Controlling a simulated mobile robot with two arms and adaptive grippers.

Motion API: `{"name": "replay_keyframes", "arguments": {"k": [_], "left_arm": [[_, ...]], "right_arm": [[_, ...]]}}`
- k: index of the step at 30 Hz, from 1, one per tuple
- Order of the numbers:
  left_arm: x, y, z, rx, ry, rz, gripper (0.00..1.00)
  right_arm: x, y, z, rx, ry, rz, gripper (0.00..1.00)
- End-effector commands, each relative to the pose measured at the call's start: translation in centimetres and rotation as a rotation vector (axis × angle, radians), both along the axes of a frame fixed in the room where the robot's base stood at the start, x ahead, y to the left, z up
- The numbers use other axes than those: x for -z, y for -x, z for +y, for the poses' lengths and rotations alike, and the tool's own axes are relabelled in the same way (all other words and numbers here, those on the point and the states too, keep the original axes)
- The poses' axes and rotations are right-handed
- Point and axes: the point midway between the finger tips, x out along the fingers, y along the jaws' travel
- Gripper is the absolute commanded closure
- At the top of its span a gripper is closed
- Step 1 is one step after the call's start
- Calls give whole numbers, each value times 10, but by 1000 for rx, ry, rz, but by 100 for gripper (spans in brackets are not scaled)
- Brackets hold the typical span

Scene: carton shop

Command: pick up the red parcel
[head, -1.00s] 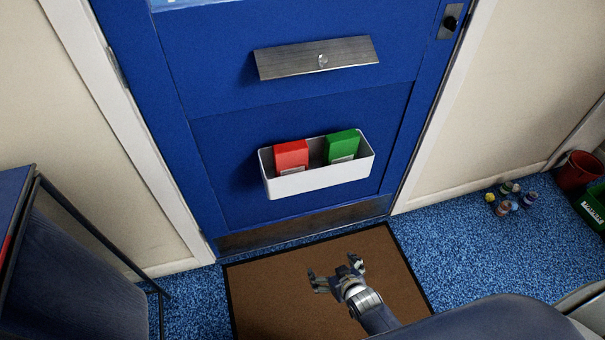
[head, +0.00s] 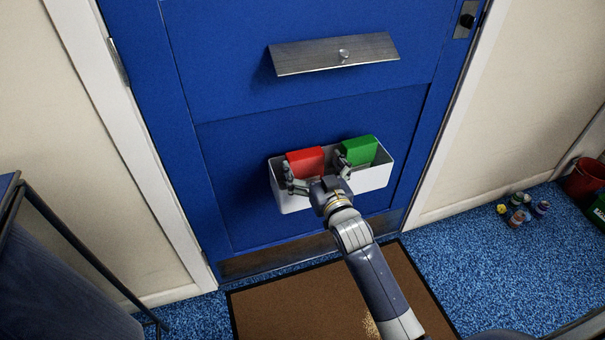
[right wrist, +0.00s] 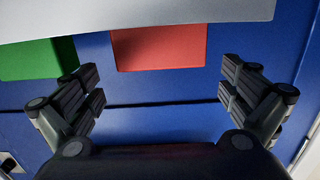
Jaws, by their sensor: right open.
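The red parcel (head: 305,160) stands upright in the left part of a white tray (head: 376,178) on the blue door. My open, empty right gripper (head: 316,173) is in front of the tray, with its fingers spread before the red parcel and the green one. In the right wrist view the red parcel (right wrist: 158,48) shows beyond and between the open fingers (right wrist: 161,72), partly hidden by the tray's white wall (right wrist: 180,12). I cannot tell whether either finger touches anything. My left gripper is not in view.
A green parcel (head: 359,150) stands in the tray to the right of the red one, close to a finger. A metal letter plate (head: 335,54) is above. A brown mat (head: 300,310) lies below. Small bottles (head: 520,212) and a red bucket (head: 583,180) are at the right.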

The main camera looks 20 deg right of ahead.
Motion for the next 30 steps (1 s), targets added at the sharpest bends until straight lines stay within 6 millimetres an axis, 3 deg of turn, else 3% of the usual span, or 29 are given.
{"name": "replay_keyframes", "arguments": {"k": [15,23,26,30], "left_arm": [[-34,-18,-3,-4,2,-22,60],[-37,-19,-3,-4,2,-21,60],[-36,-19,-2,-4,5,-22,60],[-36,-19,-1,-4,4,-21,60]], "right_arm": [[11,-51,5,0,0,0,0],[11,-54,5,0,0,1,0],[11,-54,5,0,0,1,16],[11,-54,5,0,0,2,48]]}}
